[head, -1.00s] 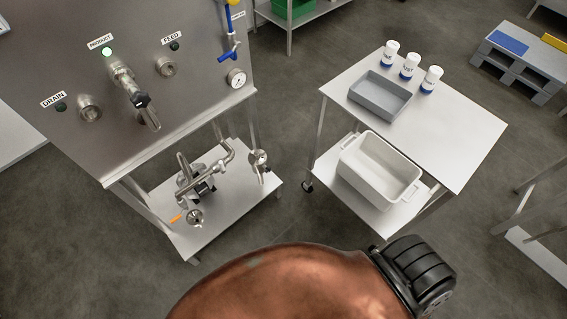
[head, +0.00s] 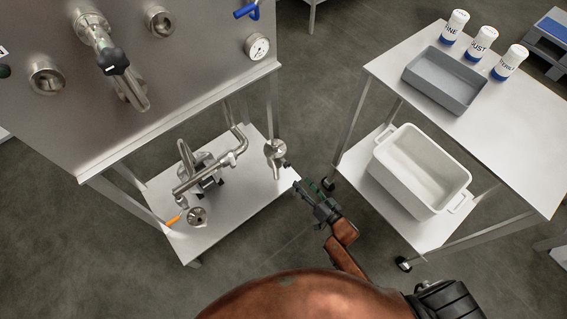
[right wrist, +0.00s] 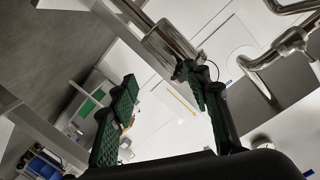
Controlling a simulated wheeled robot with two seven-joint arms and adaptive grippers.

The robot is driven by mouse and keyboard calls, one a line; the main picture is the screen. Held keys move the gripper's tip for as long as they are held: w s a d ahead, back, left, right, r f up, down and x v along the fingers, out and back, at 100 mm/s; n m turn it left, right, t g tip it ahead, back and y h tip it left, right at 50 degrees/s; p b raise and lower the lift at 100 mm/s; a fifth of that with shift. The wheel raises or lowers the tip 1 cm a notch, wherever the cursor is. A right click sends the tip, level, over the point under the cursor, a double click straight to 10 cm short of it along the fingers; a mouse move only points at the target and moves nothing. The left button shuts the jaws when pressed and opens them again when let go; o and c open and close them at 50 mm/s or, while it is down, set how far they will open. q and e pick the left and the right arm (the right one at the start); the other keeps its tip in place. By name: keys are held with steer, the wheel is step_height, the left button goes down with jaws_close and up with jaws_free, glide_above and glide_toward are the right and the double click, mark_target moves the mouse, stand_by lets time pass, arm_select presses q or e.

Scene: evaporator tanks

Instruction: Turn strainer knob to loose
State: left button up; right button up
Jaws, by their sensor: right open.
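The strainer (head: 275,150) is a steel cylinder at the right edge of the lower shelf of the steel unit. A small dark knob (head: 286,164) sticks out from it to the lower right. My right gripper (head: 303,187) is open, just to the lower right of the knob. In the right wrist view the strainer's steel body (right wrist: 166,42) is above the spread green-padded fingers (right wrist: 165,105). A dark part, seemingly the knob (right wrist: 181,70), shows near the right fingertip and partly overlaps it. I cannot tell whether they touch. My left gripper is not in view.
A pump (head: 205,168) with bent pipes and an orange-handled valve (head: 173,220) share the shelf. A white cart (head: 495,125) stands to the right with a grey tray (head: 445,80), bottles and a white tub (head: 420,170). Open floor lies between unit and cart.

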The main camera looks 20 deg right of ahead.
mark_target(289, 166)
steer(key=shift+t+y, duration=0.5)
steer(key=w+a+r+b, duration=0.1)
steer(key=w, duration=0.1)
steer(key=w+a+r+b, duration=0.1)
steer(key=w, duration=0.2)
steer(key=w+a+r+b, duration=0.1)
steer(key=w, duration=0.2)
steer(key=shift+a+r, duration=0.1)
steer(key=shift+a, duration=0.25)
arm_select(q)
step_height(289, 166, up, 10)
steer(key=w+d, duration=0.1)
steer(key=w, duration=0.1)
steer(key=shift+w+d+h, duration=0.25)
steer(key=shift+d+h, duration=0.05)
arm_select(e)
steer(key=shift+w+a+r, duration=0.15)
steer(key=shift+w+a, duration=0.05)
steer(key=shift+w, duration=0.4)
steer(key=shift+c, duration=0.6)
steer(key=c, duration=1)
steer(key=shift+c, duration=0.2)
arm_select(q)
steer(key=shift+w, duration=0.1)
